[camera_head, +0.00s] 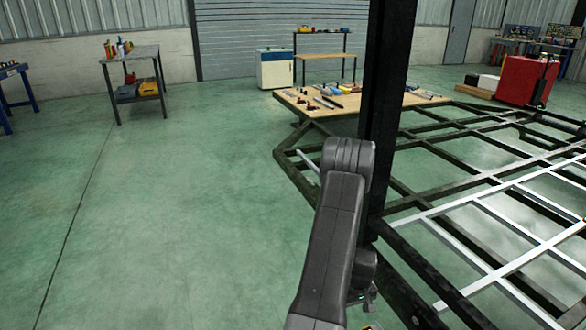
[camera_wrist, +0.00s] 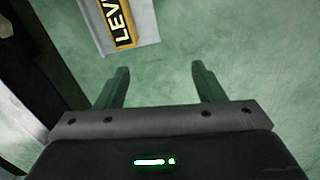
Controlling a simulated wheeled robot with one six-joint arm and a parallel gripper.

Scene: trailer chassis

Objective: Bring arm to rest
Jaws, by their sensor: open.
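My gripper (camera_wrist: 160,85) shows in the wrist view with its two fingers spread apart and nothing between them. The green floor lies beyond the fingertips. A grey piece with a yellow and black label reading "LEV" (camera_wrist: 118,22) is in front of the left finger, apart from it; the rest of the piece is cut off by the picture edge. In the head view my arm rises at the lower middle and folds back down; the gripper itself is mostly hidden behind it.
The trailer chassis (camera_head: 438,236) of dark and white bars fills the right side, close to my arm. A red cabinet (camera_head: 520,80) is at the back right. The floor on the left (camera_head: 150,220) is clear up to a small workbench (camera_head: 130,70).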

